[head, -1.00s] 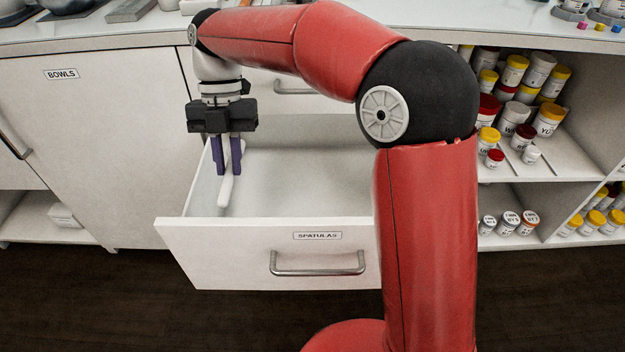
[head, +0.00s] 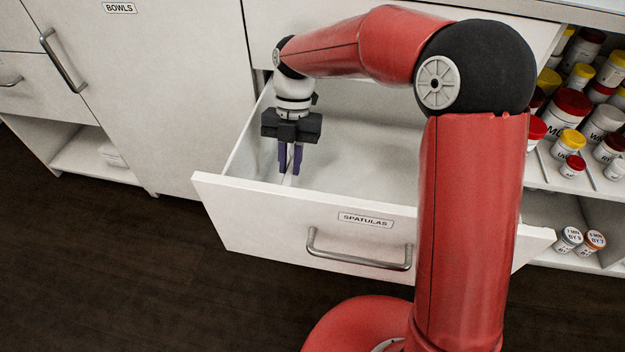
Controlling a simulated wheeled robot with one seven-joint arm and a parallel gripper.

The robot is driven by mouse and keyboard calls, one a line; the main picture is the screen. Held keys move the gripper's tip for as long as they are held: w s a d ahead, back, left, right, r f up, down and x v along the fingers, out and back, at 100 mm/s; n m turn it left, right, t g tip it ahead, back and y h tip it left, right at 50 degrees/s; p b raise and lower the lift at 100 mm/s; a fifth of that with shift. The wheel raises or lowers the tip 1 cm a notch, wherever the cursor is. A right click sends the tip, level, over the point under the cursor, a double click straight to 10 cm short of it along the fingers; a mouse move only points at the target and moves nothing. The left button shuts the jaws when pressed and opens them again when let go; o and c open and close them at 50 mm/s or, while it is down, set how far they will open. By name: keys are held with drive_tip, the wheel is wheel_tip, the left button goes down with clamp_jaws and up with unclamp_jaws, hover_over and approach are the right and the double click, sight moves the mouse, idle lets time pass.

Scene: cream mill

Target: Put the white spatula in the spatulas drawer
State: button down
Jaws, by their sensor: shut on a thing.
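The spatulas drawer (head: 232,192) is pulled open, with its label SPATULAS on the front and a metal handle below it. My gripper (head: 290,173) points down inside the left part of the drawer, behind the front panel. Its purple fingers are shut on the white spatula (head: 288,180), of which only a small piece shows between and below the fingers. The rest of the spatula is hidden by the fingers and the drawer front. I cannot tell whether it touches the drawer floor.
The bowls cabinet (head: 150,80) is closed on the left. Open shelves with several lidded jars (head: 572,103) stand on the right, near my arm. The drawer's middle floor looks bare. Dark floor (head: 120,270) lies clear in front.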

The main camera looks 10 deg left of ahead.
wheel_tip(320, 180, down, 8)
drive_tip(key=shift+f, duration=0.1)
idle(0.4)
drive_tip(key=c, duration=1.4)
unclamp_jaws()
drive_tip(key=shift+b, duration=0.3)
drive_tip(key=shift+o, duration=0.2)
drive_tip(key=v, duration=0.7)
drive_tip(key=shift+p, duration=0.35)
drive_tip(key=shift+w+r, duration=0.1)
drive_tip(key=shift+r, duration=0.2)
